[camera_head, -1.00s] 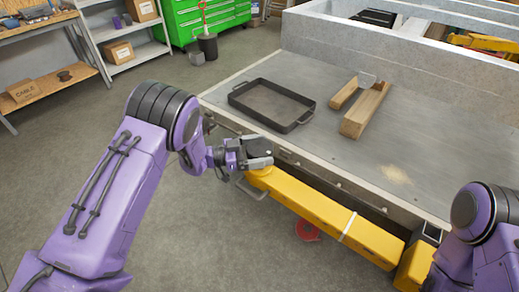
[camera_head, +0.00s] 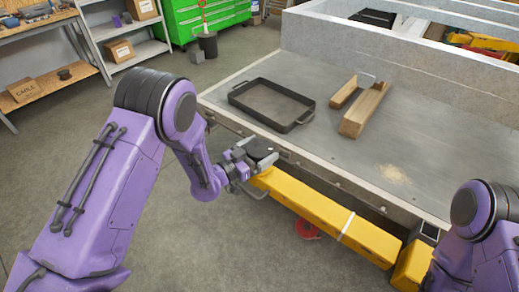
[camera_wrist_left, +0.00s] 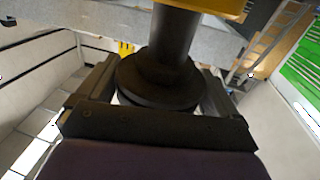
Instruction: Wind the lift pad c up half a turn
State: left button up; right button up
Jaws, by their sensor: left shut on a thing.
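Lift pad c (camera_head: 260,147) is a dark round pad at the near-left end of a yellow lift arm (camera_head: 320,208), beside the grey deck's edge. In the left wrist view the pad (camera_wrist_left: 160,85) is a wide dark disc with a thick stem running to a yellow part. My left gripper (camera_head: 254,157) is shut on the pad, with one finger on each side of the disc. Part of the pad is hidden behind the fingers in the head view. My right arm shows at the lower right, but its gripper is out of view.
The grey deck (camera_head: 330,150) carries a black tray (camera_head: 270,122) and wooden blocks (camera_head: 365,108). Its edge runs close past my left gripper. A red round thing (camera_head: 307,230) lies on the floor under the yellow arm. The floor at left is clear before the shelves (camera_head: 122,42).

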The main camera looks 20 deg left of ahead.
pick_arm(q)
jog(key=n+t+y, duration=0.1)
jog(key=n+y, duration=0.1)
jog(key=y, duration=0.2)
jog(key=n+t+y+b, duration=0.1)
jog(key=n+y, duration=0.2)
jog(key=y, duration=0.1)
jog(key=shift+d+f+n+t, duration=0.1)
jog(key=shift+n+t, duration=0.2)
jog(key=shift+t, duration=0.1)
jog(key=n+y, duration=0.2)
jog(key=y, duration=0.2)
jog(key=n+g+y+b, duration=0.1)
jog(key=n+y, duration=0.2)
jog(key=y, duration=0.1)
jog(key=shift+y, duration=0.3)
jog(key=shift+n+g, duration=0.3)
jog(key=o, duration=0.7)
